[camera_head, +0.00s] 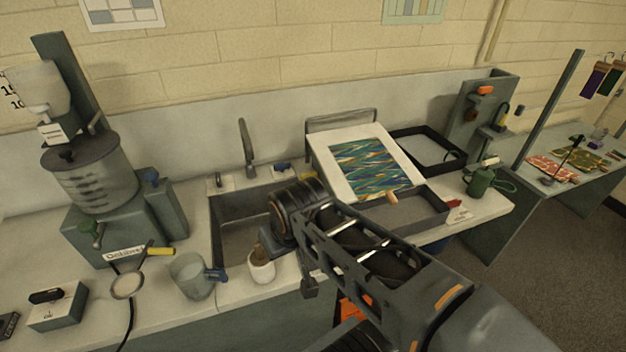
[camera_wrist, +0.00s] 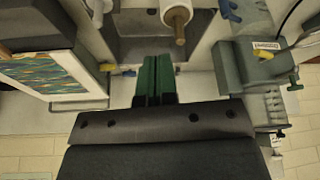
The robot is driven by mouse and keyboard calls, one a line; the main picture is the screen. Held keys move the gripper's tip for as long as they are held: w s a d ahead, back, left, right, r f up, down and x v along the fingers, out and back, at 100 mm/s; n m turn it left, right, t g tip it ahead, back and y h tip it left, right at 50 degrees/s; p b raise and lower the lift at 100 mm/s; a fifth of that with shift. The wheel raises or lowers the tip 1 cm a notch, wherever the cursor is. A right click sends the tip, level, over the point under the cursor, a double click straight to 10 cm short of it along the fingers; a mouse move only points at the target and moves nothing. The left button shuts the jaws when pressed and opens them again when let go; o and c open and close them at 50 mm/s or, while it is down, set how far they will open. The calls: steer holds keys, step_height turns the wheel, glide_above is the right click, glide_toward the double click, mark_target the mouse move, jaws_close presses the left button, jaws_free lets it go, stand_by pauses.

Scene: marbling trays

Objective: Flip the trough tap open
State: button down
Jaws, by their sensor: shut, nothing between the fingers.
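A grey spout (camera_head: 245,145) stands behind the sink trough (camera_head: 230,203) in the head view. A small blue lever (camera_head: 283,166) sits on the ledge to its right, partly beside my wrist. A small blue piece, likely the same lever, shows in the wrist view (camera_wrist: 130,72), left of my fingertips. The frames do not make clear which fitting is the trough tap or how its lever is set. My gripper (camera_wrist: 157,60) has green fingers, shut and empty, over the sink area. The gripper's fingers are hidden behind my arm in the head view.
A white cup with a wooden handle in it (camera_head: 262,271) and a grey mug (camera_head: 191,276) stand in front of the sink. A framed marbled print (camera_head: 408,165) leans to the right. A grey machine with a drum (camera_head: 92,178) stands at left.

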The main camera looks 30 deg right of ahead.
steer(key=w+d+f+m+t+h, duration=0.2)
steer(key=w+d+m, duration=0.45)
steer(key=w, duration=0.25)
steer(key=w+d+f+m+t+h, duration=0.1)
steer(key=w+d+f+m, duration=0.2)
steer(key=w+d+m, duration=0.35)
steer(key=w+d+f+m+t, duration=0.1)
steer(key=w+d+f+m, duration=0.1)
steer(key=d+f, duration=0.1)
steer(key=w+d+f+m+t, duration=0.1)
steer(key=w+d+f+m, duration=0.2)
steer(key=d+f, duration=0.1)
steer(key=w+d+f+m+t+p, duration=0.1)
steer(key=w+d+f+m+t, duration=0.1)
steer(key=w+d+f, duration=0.1)
steer(key=shift+w+d+f+m, duration=0.15)
steer(key=shift+d+f+m, duration=0.2)
steer(key=shift+d, duration=0.1)
